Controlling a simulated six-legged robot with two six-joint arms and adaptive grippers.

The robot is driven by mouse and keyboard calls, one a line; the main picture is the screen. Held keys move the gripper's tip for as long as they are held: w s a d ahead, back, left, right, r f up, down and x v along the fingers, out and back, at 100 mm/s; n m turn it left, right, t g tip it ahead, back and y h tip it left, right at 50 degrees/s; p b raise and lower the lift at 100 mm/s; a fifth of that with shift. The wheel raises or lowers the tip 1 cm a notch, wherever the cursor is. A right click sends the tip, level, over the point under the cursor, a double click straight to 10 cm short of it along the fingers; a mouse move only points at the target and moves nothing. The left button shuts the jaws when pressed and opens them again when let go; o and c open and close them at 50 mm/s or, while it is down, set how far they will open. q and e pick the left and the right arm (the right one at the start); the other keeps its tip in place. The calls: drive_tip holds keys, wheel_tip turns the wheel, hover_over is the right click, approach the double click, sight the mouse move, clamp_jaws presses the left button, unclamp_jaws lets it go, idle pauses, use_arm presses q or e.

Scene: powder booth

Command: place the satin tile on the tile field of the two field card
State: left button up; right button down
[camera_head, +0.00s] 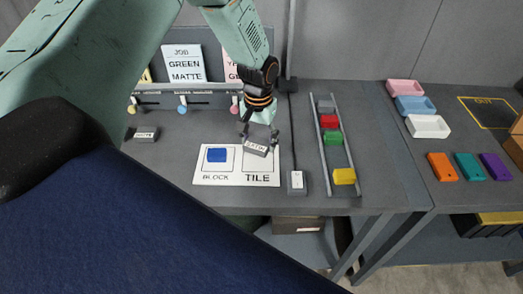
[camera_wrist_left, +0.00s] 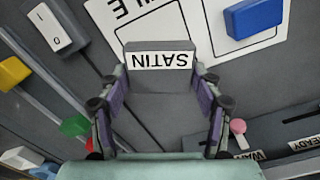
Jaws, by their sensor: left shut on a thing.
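The satin tile (camera_head: 257,148) is a grey piece with a white SATIN label. My left gripper (camera_head: 259,140) is shut on it and holds it over the upper part of the tile field (camera_head: 262,170) of the white two field card (camera_head: 236,181). In the left wrist view the satin tile (camera_wrist_left: 160,62) sits between the fingertips of the gripper (camera_wrist_left: 160,85), its label upside down. I cannot tell whether it touches the card. A blue block (camera_head: 217,155) lies in the block field, left of the tile field. My right gripper is not in view.
A grey matte tile (camera_head: 145,135) lies left of the card. A small switch box (camera_head: 297,182) stands right of the card. Beyond it a rail (camera_head: 337,145) holds several coloured blocks. Trays (camera_head: 428,126) and coloured pieces (camera_head: 468,167) lie on the right table.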

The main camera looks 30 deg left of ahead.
sight(259, 142)
use_arm(q)
wheel_tip(259, 142, down, 4)
drive_tip(key=shift+r, duration=0.25)
drive_tip(key=shift+s+a+f, duration=0.1)
drive_tip(key=shift+s+f, duration=0.1)
drive_tip(key=shift+f, duration=0.2)
drive_tip(key=shift+w+d+f, duration=0.2)
drive_tip(key=shift+w+f, duration=0.05)
drive_tip(key=o, duration=1.2)
drive_tip(key=shift+s+a+r, duration=0.1)
drive_tip(key=shift+s+a, duration=0.05)
drive_tip(key=shift+s, duration=0.05)
drive_tip(key=shift+c, duration=0.2)
drive_tip(key=shift+w, duration=0.15)
